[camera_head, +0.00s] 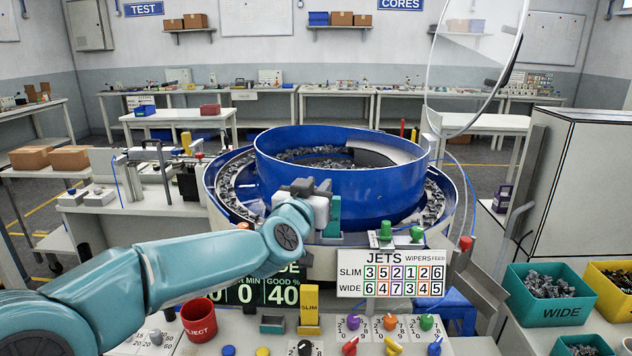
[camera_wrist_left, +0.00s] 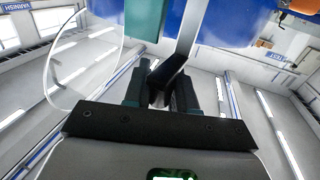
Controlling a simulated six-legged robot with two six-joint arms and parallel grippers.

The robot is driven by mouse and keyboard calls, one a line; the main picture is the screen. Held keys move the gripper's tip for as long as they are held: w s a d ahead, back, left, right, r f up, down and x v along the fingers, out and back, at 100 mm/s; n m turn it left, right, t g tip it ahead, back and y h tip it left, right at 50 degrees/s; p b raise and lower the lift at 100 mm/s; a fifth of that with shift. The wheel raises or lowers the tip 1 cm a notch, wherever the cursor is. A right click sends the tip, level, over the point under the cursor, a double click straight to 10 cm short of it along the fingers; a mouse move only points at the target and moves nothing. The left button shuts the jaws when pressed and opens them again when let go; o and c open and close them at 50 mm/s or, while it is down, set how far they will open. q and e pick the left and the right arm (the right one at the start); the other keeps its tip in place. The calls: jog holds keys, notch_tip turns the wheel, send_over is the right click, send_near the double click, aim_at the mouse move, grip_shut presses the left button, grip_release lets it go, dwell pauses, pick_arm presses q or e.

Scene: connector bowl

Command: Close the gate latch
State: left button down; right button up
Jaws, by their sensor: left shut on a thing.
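My left arm reaches in from the left, and its gripper (camera_head: 306,188) is at the front rim of the blue bowl (camera_head: 340,190). In the left wrist view the gripper (camera_wrist_left: 158,92) is shut on a dark grey angled bar (camera_wrist_left: 172,68), which appears to be the gate latch. A teal upright plate (camera_wrist_left: 145,18) stands close by the bar; it also shows beside the gripper in the head view (camera_head: 333,217). The latch itself is mostly hidden behind my gripper in the head view, so its exact position is unclear. My right gripper is not in view.
A JETS number board (camera_head: 391,274) and green knobs (camera_head: 385,231) stand right of my gripper. A red REJECT cup (camera_head: 199,322) and a yellow SLIM piece (camera_head: 309,306) are on the front panel. A green WIDE bin (camera_head: 560,312) stands at the right.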

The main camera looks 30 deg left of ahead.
pick_arm(q)
jog(key=w+n+g+y+p, duration=0.1)
jog(key=n+g+y+p, duration=0.3)
jog(key=p, duration=0.1)
jog(key=n+g+y+p, duration=0.4)
jog(key=g+p, duration=0.1)
jog(key=p, duration=0.1)
jog(key=w+n+g+y+p, duration=0.1)
jog(key=n+g+y+p, duration=0.3)
jog(key=n+g+p, duration=0.1)
jog(key=shift+w+r+y+p, duration=0.2)
jog(key=shift+w+y+p, duration=0.2)
jog(key=shift+p, duration=0.25)
jog(key=shift+w+a+f+n+g+p, duration=0.15)
jog(key=shift+n+g+p, duration=0.65)
jog(key=shift+g, duration=0.45)
jog(key=shift+s+a+n+g+p, duration=0.1)
jog(key=shift+n+g+p, duration=0.65)
jog(key=shift+g, duration=0.5)
jog(key=c, duration=1)
grip_release()
jog(key=shift+a, duration=0.1)
